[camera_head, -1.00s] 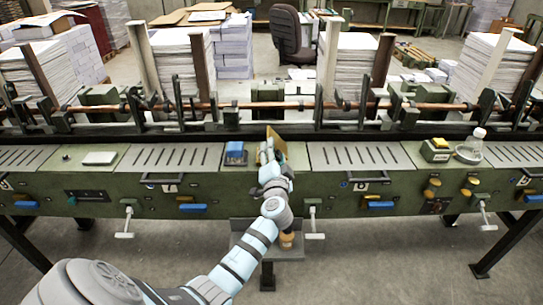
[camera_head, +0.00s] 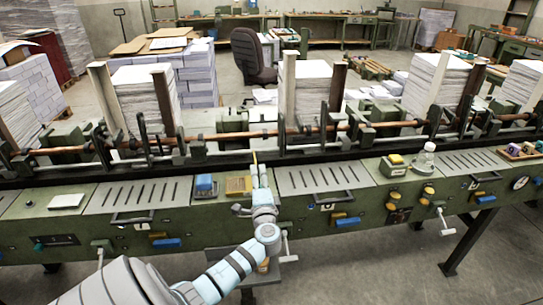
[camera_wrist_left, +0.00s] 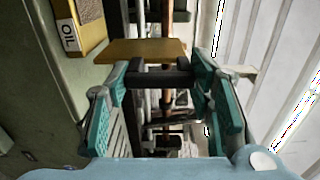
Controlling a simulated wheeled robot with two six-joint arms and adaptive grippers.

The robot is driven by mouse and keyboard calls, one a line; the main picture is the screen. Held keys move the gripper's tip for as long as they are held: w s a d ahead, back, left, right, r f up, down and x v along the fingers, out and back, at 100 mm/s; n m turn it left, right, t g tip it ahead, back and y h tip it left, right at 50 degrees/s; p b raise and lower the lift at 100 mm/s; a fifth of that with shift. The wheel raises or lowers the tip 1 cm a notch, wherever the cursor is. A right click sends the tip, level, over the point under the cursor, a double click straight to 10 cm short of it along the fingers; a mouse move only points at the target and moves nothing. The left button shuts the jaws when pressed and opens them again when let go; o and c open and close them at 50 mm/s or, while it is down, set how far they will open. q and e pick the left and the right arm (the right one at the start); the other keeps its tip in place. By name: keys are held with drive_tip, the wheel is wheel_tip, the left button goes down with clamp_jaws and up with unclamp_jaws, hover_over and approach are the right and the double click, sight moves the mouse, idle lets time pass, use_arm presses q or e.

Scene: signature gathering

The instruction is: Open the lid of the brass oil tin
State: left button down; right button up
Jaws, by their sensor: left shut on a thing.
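The brass oil tin (camera_head: 238,187) sits on the green machine's top, right of a blue box; its OIL label and tan interior show at the upper left of the left wrist view (camera_wrist_left: 91,25). A brass lid plate (camera_head: 254,158) stands up nearly edge-on at the tin's right; it also shows in the wrist view (camera_wrist_left: 145,49). My left gripper (camera_head: 259,175) is at the tin's right side, its teal fingers (camera_wrist_left: 163,76) shut on the lid's dark grip bar (camera_wrist_left: 160,74). I cannot tell whether the lid still joins the tin. My right gripper is out of view.
The blue box (camera_head: 205,186) is close on the tin's left. A slotted plate with a handle (camera_head: 322,180) lies to the right. A copper rod (camera_head: 230,136) and paper stacks (camera_head: 312,90) stand behind. A clear bottle (camera_head: 425,158) is farther right.

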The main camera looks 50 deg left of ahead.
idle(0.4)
use_arm(q)
drive_tip(key=c, duration=0.8)
unclamp_jaws()
drive_tip(key=shift+o, duration=0.2)
drive_tip(key=shift+d, duration=0.1)
drive_tip(key=v, duration=1.2)
drive_tip(key=shift+w, duration=0.1)
